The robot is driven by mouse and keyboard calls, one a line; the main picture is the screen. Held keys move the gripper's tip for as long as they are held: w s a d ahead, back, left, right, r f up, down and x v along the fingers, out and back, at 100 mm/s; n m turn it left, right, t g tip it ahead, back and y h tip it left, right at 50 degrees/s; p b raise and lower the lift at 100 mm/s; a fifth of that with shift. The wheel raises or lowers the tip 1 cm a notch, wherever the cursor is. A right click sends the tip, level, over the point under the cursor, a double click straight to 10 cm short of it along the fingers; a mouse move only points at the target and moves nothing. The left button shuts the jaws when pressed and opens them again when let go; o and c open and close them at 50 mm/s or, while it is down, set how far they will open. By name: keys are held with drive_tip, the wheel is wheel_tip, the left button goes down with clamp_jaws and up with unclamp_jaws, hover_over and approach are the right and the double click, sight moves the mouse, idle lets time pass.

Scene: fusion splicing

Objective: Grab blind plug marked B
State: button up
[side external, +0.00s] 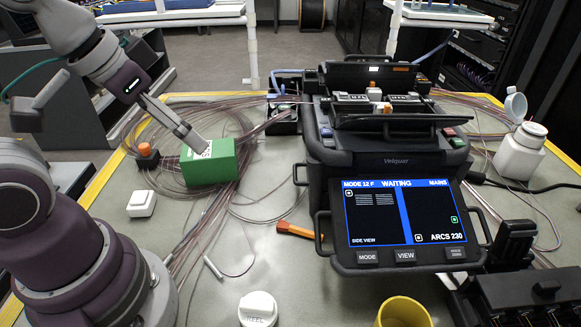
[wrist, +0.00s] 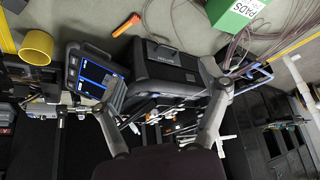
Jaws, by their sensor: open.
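No plug with a readable letter B shows in either view, so I cannot tell which piece it is. A black piece with an orange top (side external: 147,156) stands left of the green box (side external: 209,166) in the side view; no letter on it is readable. My gripper (side external: 198,143) is above or behind the green box's upper left edge in that view; whether it touches cannot be told. In the wrist view my gripper (wrist: 160,88) has its two fingers spread wide, with nothing held between them.
The splicer (side external: 385,150) with its lit screen fills the right centre. A white block (side external: 141,204), a white cap (side external: 258,309), an orange-handled tool (side external: 297,231) and a yellow cup (side external: 403,313) stand or lie around. Coiled fibre (side external: 150,135) spreads behind the green box.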

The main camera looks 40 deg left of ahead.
drive_tip(key=n+g+y, duration=0.2)
drive_tip(key=n+y, duration=0.1)
drive_tip(key=n, duration=0.6)
hover_over(141, 148)
drive_tip(key=s+d, duration=0.2)
wheel_tip(141, 148, down, 11)
drive_tip(key=x, duration=1)
drive_tip(key=shift+s+a+f, duration=0.15)
drive_tip(key=shift+f, duration=0.1)
drive_tip(key=shift+c, duration=0.3)
drive_tip(key=c, duration=1.2)
